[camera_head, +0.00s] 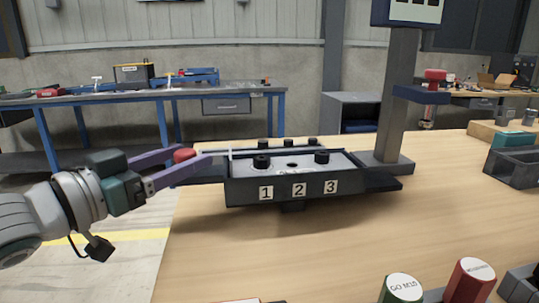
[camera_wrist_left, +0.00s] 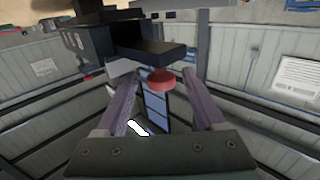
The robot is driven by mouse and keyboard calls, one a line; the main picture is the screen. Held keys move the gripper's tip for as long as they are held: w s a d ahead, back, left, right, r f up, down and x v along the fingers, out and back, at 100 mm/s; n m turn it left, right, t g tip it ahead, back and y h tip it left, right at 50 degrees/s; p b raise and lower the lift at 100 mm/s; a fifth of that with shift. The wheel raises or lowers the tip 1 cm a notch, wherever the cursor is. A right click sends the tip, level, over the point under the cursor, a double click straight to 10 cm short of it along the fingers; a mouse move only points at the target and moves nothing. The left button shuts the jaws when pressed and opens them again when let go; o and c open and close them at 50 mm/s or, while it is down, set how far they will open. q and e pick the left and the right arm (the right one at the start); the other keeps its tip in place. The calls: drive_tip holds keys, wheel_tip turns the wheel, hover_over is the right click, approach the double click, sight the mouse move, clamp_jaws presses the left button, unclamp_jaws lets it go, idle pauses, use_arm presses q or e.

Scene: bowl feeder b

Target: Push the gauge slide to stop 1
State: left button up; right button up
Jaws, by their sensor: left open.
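The dark gauge fixture (camera_head: 285,191) stands on the wooden table with labels 1, 2 and 3 on its front, 1 at the left. Black round pegs stand on top of it. A red knob (camera_head: 184,155) is at the left end of the fixture, by a thin pale rod; it also shows in the left wrist view (camera_wrist_left: 160,79). My left gripper (camera_head: 193,158) is open, with its purple fingers on either side of the red knob. Whether a finger touches the knob I cannot tell. My right gripper is not in view.
A grey post (camera_head: 394,100) rises behind the fixture's right end. A dark bin (camera_head: 513,166) stands at the right. A green-sided cylinder (camera_head: 401,290) and a red one (camera_head: 470,281) stand at the front right. The table in front of the fixture is clear.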

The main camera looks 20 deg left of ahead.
use_arm(q)
drive_tip(key=shift+w+d, duration=0.1)
drive_tip(key=shift+w, duration=0.5)
clamp_jaws()
idle(1.1)
